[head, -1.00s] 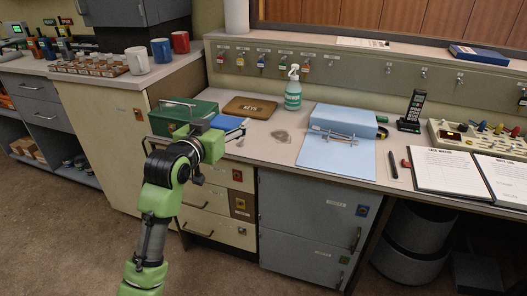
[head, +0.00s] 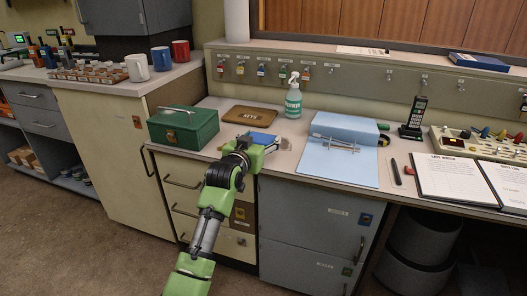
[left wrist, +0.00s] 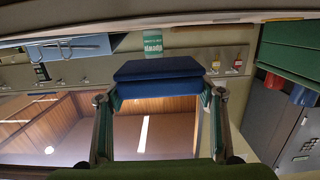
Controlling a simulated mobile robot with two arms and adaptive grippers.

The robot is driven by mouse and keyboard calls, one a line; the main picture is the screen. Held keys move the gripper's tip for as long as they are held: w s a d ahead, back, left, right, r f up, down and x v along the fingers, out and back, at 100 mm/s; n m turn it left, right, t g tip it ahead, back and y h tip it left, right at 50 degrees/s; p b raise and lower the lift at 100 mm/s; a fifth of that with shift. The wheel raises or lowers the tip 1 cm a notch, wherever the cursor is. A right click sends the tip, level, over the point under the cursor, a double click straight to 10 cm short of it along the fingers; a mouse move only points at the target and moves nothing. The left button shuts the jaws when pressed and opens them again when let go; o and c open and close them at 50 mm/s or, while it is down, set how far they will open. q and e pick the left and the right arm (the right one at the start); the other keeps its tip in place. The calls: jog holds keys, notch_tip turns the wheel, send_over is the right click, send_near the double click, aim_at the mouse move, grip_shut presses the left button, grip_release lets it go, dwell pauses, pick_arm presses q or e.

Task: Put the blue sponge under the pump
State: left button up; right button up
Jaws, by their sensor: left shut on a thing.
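The blue sponge (head: 263,137) is held in my left gripper (head: 262,144), just over the counter's front part. In the left wrist view, which is upside down, the sponge (left wrist: 158,78) spans the space between the two fingers. The pump bottle (head: 293,101), with a white head and pale green body, stands upright at the back of the counter, behind and right of the sponge. It also shows beyond the sponge in the left wrist view (left wrist: 153,46). The sponge is apart from the bottle. My right gripper is out of view.
A green box (head: 184,127) stands left of my gripper, with a brown keys board (head: 250,115) behind. A blue folder (head: 338,164) with metal clip lies to the right. A phone (head: 414,117) and open binder (head: 448,178) are farther right. Counter between sponge and bottle looks mostly clear.

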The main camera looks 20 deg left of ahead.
pick_arm(q)
jog(key=f, duration=0.2)
jog(key=w+f+b, duration=0.1)
jog(key=shift+d+f, duration=0.15)
jog(key=shift+d, duration=0.15)
jog(key=shift+f+p, duration=0.15)
jog(key=shift+p, duration=0.25)
jog(key=shift+f, duration=0.15)
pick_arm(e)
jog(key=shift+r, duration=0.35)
pick_arm(q)
jog(key=shift+f, duration=0.2)
jog(key=o, duration=1)
